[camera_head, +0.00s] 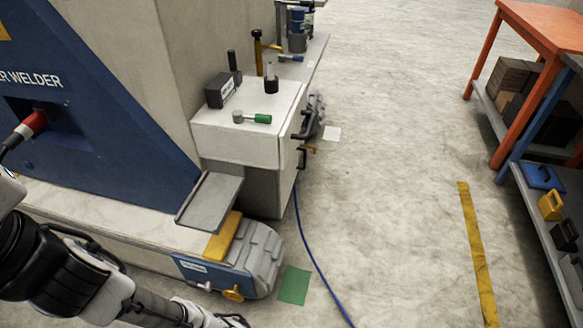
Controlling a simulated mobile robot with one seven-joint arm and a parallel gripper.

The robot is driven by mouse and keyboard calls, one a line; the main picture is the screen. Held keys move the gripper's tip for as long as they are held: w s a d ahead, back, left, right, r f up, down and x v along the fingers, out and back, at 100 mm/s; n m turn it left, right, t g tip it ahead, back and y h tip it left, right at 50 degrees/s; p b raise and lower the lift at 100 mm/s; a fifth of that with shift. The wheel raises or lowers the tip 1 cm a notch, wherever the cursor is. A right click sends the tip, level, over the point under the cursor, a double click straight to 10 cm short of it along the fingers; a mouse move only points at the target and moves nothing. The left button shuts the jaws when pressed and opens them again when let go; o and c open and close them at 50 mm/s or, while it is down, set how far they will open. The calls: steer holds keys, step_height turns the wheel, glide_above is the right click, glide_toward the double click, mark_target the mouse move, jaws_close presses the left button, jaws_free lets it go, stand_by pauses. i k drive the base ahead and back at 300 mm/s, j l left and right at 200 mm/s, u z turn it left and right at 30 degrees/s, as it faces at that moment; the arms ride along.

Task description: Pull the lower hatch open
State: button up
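A white cabinet (235,148) with a grey lower part (262,190) stands against the machine, left of the middle. Its right face is seen at a steep angle and bears two dark handles, an upper one (303,122) and a lower one (301,158). The lower hatch seems to be the panel with the lower handle; it looks shut, but its outline is hard to make out. My arm reaches in from the lower left. My gripper (236,321) barely shows at the bottom edge, well below and left of the handles, with its fingers mostly cut off.
A grey ledge (210,200), a grey motor (262,258) and a blue panel with a yellow knob (233,293) jut out between my arm and the cabinet. A blue cable (312,250) lies on the floor.

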mark_target(285, 179)
steer(key=i+l+u, duration=0.1)
steer(key=i+l, duration=0.9)
steer(key=i+l+u, duration=0.1)
steer(key=i+l, duration=0.9)
steer(key=l, duration=0.15)
